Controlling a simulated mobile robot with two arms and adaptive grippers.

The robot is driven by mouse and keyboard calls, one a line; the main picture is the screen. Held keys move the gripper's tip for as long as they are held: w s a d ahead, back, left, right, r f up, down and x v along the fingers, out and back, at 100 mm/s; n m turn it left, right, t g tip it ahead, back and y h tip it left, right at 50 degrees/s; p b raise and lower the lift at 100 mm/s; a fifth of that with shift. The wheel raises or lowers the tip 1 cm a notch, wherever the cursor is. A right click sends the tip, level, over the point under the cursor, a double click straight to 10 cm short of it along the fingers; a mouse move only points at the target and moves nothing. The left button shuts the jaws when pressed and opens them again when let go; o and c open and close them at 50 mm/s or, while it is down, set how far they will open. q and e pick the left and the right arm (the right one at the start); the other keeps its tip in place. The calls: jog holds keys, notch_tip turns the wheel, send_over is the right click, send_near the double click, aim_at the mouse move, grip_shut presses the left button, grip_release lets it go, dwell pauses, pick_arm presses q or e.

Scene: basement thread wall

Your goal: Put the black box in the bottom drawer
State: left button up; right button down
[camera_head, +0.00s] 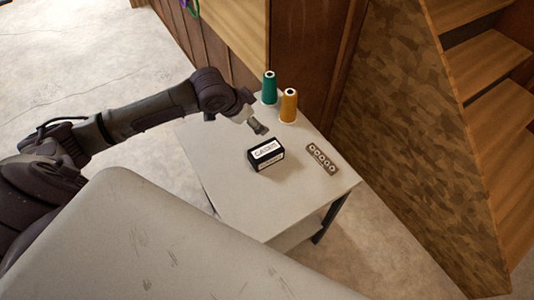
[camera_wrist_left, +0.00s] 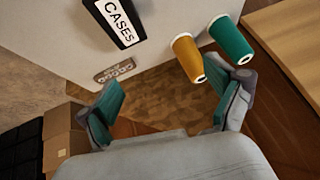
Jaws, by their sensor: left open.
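The black box (camera_head: 267,156) with a white label lies on the grey table (camera_head: 240,205). In the left wrist view the box (camera_wrist_left: 114,22) shows at the top left, its label reading "CASES". My left gripper (camera_head: 260,128) is above the table, just behind the box and apart from it. In the left wrist view my left gripper (camera_wrist_left: 170,98) has its two fingers spread with nothing between them. A pale lower surface (camera_head: 297,232) shows under the tabletop; I cannot tell whether it is a drawer. My right gripper is not in view.
A green thread cone (camera_head: 269,88) and an orange thread cone (camera_head: 288,106) stand at the table's back. A strip with several round pieces (camera_head: 321,158) lies right of the box. A patterned panel (camera_head: 400,120) and wooden shelves (camera_head: 490,65) stand right. The table's front left is clear.

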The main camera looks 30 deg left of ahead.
aim_at(265, 150)
pick_arm(q)
jog(key=f+g, duration=0.1)
jog(key=f, duration=0.2)
jog(key=s+d+f, duration=0.1)
jog(key=f, duration=0.2)
jog(key=d+f+g, duration=0.1)
jog(key=f, duration=0.2)
jog(key=shift+s+d+n+g+p, duration=0.15)
jog(key=shift+s+n+g+p, duration=0.1)
jog(key=shift+n+g+p, duration=0.05)
jog(key=p+x, duration=0.1)
jog(key=x, duration=0.5)
jog(key=shift+d, duration=0.1)
jog(key=shift+s, duration=0.1)
jog(key=shift+f, duration=0.2)
jog(key=shift+c, duration=0.4)
jog(key=c, duration=1.3)
jog(key=shift+r, duration=0.1)
jog(key=shift+c, duration=0.2)
